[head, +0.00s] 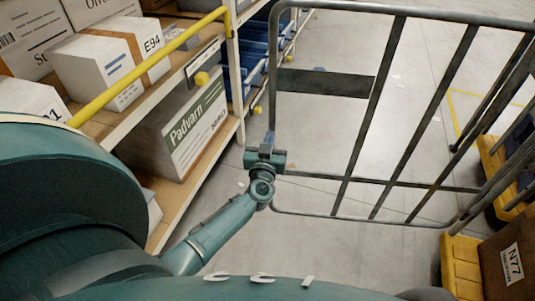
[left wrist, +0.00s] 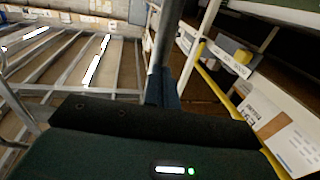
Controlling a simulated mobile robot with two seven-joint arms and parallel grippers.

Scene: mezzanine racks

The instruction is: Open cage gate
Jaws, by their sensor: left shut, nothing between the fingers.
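The cage gate (head: 398,115) is a grey metal frame with slanting bars and a dark plate, at the upper right of the head view. Its right side meets the upright bars of the cage (head: 505,110). My left gripper (head: 269,138) is at the gate's left upright, low down, with its fingers shut and nothing held between them. In the left wrist view the finger tips (left wrist: 162,85) point at a grey upright bar (left wrist: 165,35) that runs up from them. Whether they touch it I cannot tell. My right gripper is out of view.
Blue bins (head: 250,65) are farther back. The cage's yellow base (head: 461,262) and an N77 box (head: 508,262) are at right.

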